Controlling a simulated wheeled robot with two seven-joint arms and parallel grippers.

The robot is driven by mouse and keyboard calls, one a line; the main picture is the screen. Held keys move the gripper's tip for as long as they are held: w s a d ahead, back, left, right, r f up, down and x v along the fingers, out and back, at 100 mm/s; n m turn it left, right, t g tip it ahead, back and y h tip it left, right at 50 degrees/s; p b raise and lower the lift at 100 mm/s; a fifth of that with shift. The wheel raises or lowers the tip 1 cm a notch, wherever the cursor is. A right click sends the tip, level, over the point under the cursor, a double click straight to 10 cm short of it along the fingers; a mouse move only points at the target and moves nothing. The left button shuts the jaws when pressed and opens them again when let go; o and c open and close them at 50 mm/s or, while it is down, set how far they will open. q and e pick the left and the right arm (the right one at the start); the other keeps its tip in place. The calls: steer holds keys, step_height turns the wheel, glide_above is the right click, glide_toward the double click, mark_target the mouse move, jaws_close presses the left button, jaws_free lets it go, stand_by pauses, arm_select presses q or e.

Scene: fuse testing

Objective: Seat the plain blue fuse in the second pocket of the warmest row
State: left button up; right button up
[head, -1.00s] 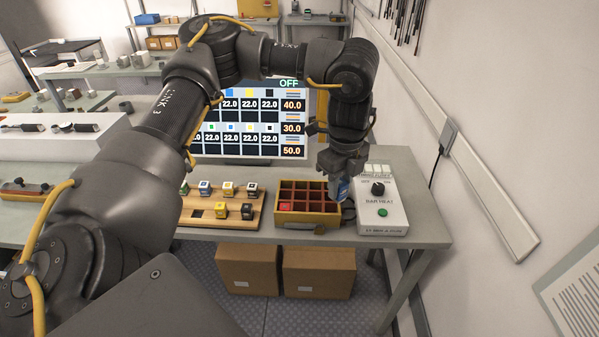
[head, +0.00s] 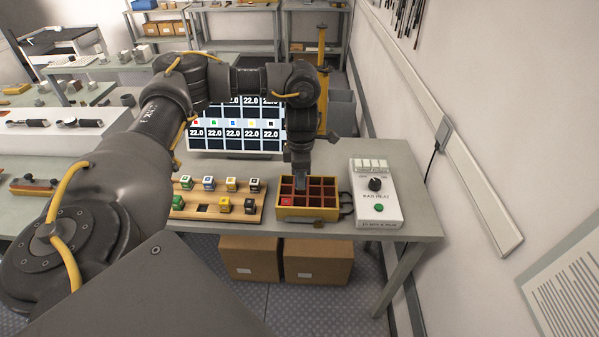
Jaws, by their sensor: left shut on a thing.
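My left gripper (head: 301,181) points down over the yellow box (head: 307,215) with dark red pockets. It is shut on the blue fuse, which is mostly hidden by the fingers in the head view. The fingertips are at the back-left part of the pocket grid; I cannot tell whether the fuse is inside a pocket. A red fuse (head: 287,201) sits in the front-left pocket. The other pockets that show look empty. The screen (head: 235,135) shows several 22.0 readings under coloured squares; its right side is behind my arm. My right gripper is not in view.
A wooden rack (head: 235,213) left of the box holds several coloured cubes and has one empty dark slot (head: 203,208) in front. A white rail heat unit (head: 375,200) with a green button stands to the right. The wall is close on the right.

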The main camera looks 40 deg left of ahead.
arm_select(q)
steer(key=shift+a+f+m, duration=0.1)
steer(key=shift+a+m, duration=0.05)
steer(key=shift+m, duration=0.25)
step_height(320, 180, down, 7)
steer(key=b, duration=0.7)
steer(key=shift+b, duration=0.35)
steer(key=shift+f+b, duration=0.35)
steer(key=shift+f, duration=0.25)
steer(key=o, duration=1.1)
steer(key=shift+c, duration=0.2)
steer(key=shift+r, duration=0.15)
step_height(320, 180, up, 11)
steer(key=shift+f+p, duration=0.2)
steer(key=shift+p, duration=0.3)
